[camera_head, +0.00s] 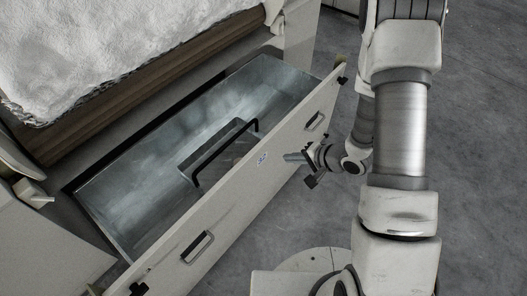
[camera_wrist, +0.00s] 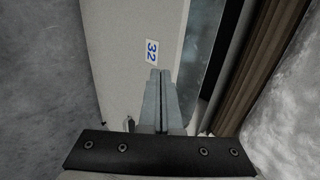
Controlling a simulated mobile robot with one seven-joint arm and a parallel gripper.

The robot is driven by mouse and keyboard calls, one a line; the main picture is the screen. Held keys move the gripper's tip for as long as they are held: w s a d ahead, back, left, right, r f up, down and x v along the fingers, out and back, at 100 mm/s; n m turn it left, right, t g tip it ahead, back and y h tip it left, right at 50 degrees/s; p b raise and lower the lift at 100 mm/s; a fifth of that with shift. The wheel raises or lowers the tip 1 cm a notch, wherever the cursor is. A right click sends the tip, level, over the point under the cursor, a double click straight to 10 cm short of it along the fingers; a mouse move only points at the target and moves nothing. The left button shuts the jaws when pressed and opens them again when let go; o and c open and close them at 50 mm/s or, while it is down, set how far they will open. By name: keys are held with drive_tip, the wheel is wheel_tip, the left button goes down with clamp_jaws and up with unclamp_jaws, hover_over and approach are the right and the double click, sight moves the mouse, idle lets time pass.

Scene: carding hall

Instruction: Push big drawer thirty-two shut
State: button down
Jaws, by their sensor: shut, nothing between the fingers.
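Big drawer thirty-two (camera_head: 227,187) is pulled well out, its pale front facing the floor on the right. A label (camera_head: 262,158) sits near the middle of the front; in the wrist view the label (camera_wrist: 151,51) reads 32. My gripper (camera_head: 288,157) is shut and empty, its fingers pointing at the front just right of the label. In the wrist view the closed fingertips (camera_wrist: 160,72) lie over the drawer front, close to the label. I cannot tell whether they touch it. The front has a handle toward each end, one lower left (camera_head: 198,247) and one upper right (camera_head: 315,121).
An open metal box with a black handle (camera_head: 222,152) stands inside the drawer. Above and behind the drawer, white fibre (camera_head: 110,50) lies on a brown ledge. Pale cabinet panels (camera_head: 45,250) flank the drawer at lower left. The grey floor (camera_head: 480,150) on the right is clear.

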sight(258, 152)
drive_tip(key=shift+w+a+f+b, duration=0.7)
drive_tip(key=shift+w+a+f, duration=0.25)
drive_tip(key=shift+a, duration=0.4)
drive_tip(key=shift+w+a+f+b, duration=0.65)
drive_tip(key=shift+w+a+f, duration=0.3)
drive_tip(key=shift+a, duration=0.4)
drive_tip(key=shift+w+a+f+b, duration=0.75)
drive_tip(key=shift+w+a, duration=0.3)
drive_tip(key=shift+a, duration=0.3)
drive_tip(key=shift+a, duration=0.1)
